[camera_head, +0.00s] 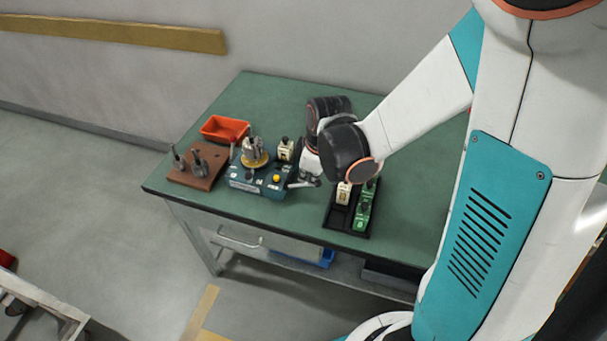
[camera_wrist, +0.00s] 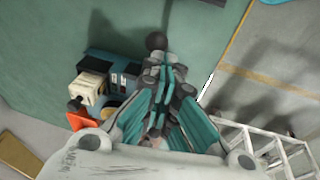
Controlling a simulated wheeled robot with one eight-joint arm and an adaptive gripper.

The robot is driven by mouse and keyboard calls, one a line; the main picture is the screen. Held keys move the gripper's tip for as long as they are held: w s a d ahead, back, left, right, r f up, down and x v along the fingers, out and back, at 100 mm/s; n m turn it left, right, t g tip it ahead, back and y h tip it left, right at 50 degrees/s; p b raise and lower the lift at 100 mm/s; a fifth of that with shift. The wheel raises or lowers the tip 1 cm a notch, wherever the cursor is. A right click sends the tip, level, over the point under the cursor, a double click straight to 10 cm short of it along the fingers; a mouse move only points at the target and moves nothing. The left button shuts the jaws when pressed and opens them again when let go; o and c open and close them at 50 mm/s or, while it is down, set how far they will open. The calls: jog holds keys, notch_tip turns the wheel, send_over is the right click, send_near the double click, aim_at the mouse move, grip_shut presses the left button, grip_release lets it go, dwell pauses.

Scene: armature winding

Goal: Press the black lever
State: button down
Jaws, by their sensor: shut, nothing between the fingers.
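The teal-blue winding machine (camera_head: 243,183) stands on the green table, with a wound metal armature (camera_head: 254,152) upright on its yellow round base. A yellow button (camera_head: 277,179) and dark switches show on its front. A round black knob (camera_wrist: 156,41), which looks like the end of the black lever, shows at the machine's side in the wrist view. My gripper (camera_wrist: 166,68) is shut and empty, with its tips just beside the knob; I cannot tell whether they touch. In the head view my gripper (camera_head: 304,182) is at the machine's right side, and the lever cannot be made out there.
A cream block (camera_head: 285,149) stands on the machine's back right. An orange bin (camera_head: 225,130) and a brown board with metal parts (camera_head: 197,170) are to the left. A black tray (camera_head: 338,217) with green and cream blocks lies to the right. The table's front strip is clear.

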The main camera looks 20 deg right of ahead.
jog(key=shift+t+y, duration=0.4)
jog(key=shift+y, duration=0.1)
jog(key=shift+s+d+f+b, duration=0.35)
jog(key=shift+d+f+b, duration=0.15)
jog(key=shift+f+b, duration=0.2)
jog(key=shift+s+d+f+b, duration=0.3)
jog(key=shift+d+f+b, duration=0.15)
jog(key=shift+f+b, duration=0.25)
jog(key=shift+s+d+f+b, duration=0.35)
jog(key=shift+d+f+b, duration=0.2)
jog(key=shift+f, duration=0.25)
jog(key=shift+a+r, duration=0.1)
jog(key=s+p+v, duration=0.1)
jog(key=p+v, duration=0.5)
jog(key=v, duration=0.6)
jog(key=shift+s+a+p, duration=0.15)
jog(key=shift+s+p, duration=0.15)
jog(key=shift+s, duration=0.15)
jog(key=shift+r, duration=0.1)
